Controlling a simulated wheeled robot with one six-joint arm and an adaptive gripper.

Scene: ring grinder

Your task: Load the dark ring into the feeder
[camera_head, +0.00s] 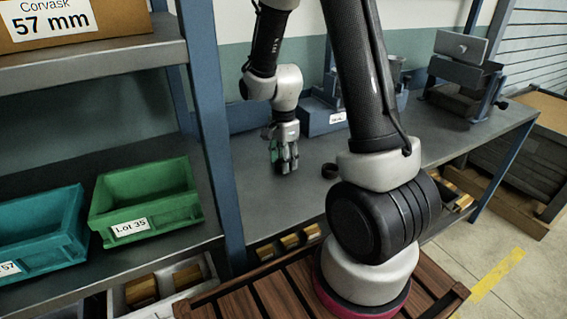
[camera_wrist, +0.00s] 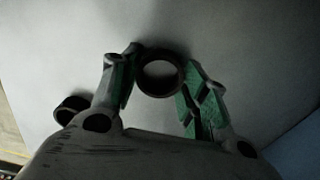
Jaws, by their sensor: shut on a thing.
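My gripper (camera_head: 287,165) points down low over the grey workbench, to the left of my arm's base in the head view. In the wrist view its two green-padded fingers (camera_wrist: 160,68) are closed on a dark ring (camera_wrist: 160,94), one finger on each side of it. The fingers hide this ring in the head view, and I cannot tell whether it touches the bench. A second dark ring (camera_head: 329,175) lies on the bench to the right of my gripper; it also shows at the left in the wrist view (camera_wrist: 62,115).
A blue labelled fixture (camera_head: 318,122) stands behind my gripper, partly hidden by my arm. A grey machine (camera_head: 462,65) stands at the bench's far right. A green bin (camera_head: 145,200) and a teal bin (camera_head: 40,235) sit left, beyond a blue post (camera_head: 212,130).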

